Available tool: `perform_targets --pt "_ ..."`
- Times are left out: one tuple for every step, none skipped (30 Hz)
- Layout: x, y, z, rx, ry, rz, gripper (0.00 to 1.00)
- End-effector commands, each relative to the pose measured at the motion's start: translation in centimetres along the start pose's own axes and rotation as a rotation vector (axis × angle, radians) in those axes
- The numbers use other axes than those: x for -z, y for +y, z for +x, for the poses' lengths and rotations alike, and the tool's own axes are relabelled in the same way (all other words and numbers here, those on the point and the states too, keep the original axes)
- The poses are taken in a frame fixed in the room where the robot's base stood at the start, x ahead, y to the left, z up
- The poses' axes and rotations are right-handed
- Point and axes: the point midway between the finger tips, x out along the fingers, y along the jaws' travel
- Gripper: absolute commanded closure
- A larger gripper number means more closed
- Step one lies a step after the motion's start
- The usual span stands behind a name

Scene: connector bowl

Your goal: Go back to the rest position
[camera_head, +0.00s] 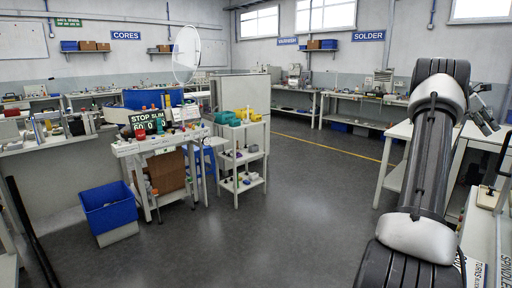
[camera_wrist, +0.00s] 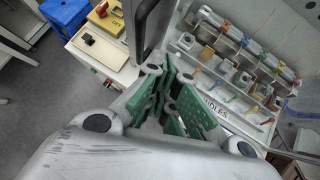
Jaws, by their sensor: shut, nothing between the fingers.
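My gripper (camera_head: 484,112) shows small at the right edge of the head view, beyond the raised dark and silver links of my arm. In the wrist view my gripper (camera_wrist: 172,98) points away with its green finger pads close together. Nothing shows between the pads. It hangs above and in front of a rack of small parts (camera_wrist: 236,68) and touches nothing that I can see.
A white workbench (camera_head: 402,131) stands at the right, partly behind my arm. A blue bin (camera_head: 107,207), a cluttered bench and a white shelf cart (camera_head: 240,187) stand at the left. The grey floor (camera_head: 300,200) between is clear. A pale cabinet top (camera_wrist: 98,47) lies left of my gripper.

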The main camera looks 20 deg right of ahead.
Motion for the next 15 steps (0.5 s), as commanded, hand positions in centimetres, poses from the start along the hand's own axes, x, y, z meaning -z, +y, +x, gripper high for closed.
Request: perform_targets --pt "0.1 0.1 0.0 -0.006 0.002 0.051 1.00" --pt "0.2 0.3 0.1 -0.011 0.008 0.095 1.00" --pt "0.7 0.4 0.3 -0.016 0.025 0.162 1.00" --pt "1.6 0.3 0.9 -0.010 0.044 0.212 1.00" --pt "2.9 0.0 1.7 0.003 0.066 0.261 1.00" --pt "4.7 -0.6 2.8 0.026 0.095 0.319 1.00" --pt "5.9 -1.1 3.5 0.046 0.116 0.361 1.00" --pt "7.1 -1.9 4.0 0.067 0.139 0.413 1.00" --pt "8.5 -3.2 4.2 0.095 0.174 0.490 1.00" --pt "9.5 -4.2 3.7 0.112 0.199 0.544 1.00" --pt "10.6 -5.1 3.0 0.126 0.223 0.594 1.00" --pt "12.0 -6.4 1.8 0.146 0.255 0.657 1.00" --pt "13.0 -7.4 0.8 0.159 0.277 0.700 1.00" --pt "14.0 -8.3 -0.2 0.171 0.299 0.740 1.00" --pt "15.3 -9.7 -1.8 0.188 0.327 0.790 1.00"
